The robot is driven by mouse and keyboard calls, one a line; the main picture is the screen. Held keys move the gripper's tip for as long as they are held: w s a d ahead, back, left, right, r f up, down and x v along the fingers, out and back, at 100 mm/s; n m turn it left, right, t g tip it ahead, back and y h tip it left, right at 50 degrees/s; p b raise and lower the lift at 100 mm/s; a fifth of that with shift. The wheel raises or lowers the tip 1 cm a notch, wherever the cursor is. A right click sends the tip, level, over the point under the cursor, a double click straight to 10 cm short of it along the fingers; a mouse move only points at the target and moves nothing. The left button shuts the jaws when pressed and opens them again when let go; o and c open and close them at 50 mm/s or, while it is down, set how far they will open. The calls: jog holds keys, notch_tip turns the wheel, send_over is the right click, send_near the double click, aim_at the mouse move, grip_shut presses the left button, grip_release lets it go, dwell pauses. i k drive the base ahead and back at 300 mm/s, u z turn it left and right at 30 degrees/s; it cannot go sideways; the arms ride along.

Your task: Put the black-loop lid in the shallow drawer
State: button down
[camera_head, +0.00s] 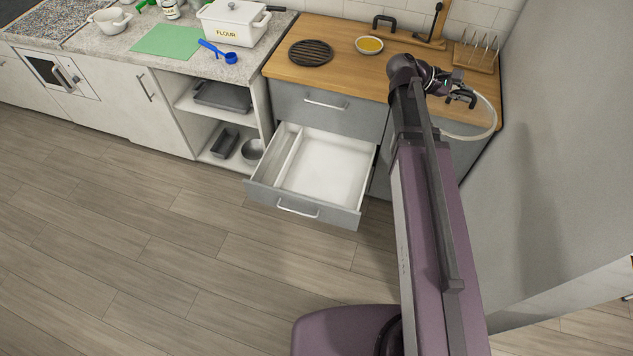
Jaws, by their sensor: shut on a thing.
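My gripper (455,88) is at the right end of the wooden counter. It is shut on the black loop of a round lid with a pale rim (493,122). The lid hangs at the counter's right side, partly hidden by my arm, and looks tilted. An open drawer (338,215) with a grey front and white inside is below the counter, left of my arm. It has a narrow left compartment and a wide right one, and both look empty. My gripper is above and to the right of the drawer, well apart from it.
A closed drawer (312,103) is above the open one. The wooden counter (340,72) bears a dark round trivet (311,53), a yellow-filled bowl (369,45) and a rack (476,52). A grey tall panel (560,170) stands close on the right. The floor before the drawer is clear.

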aim_at(335, 191)
jog(key=z, duration=0.2)
jog(key=k, duration=0.15)
jog(key=u, duration=2.15)
jog(key=i, duration=1.55)
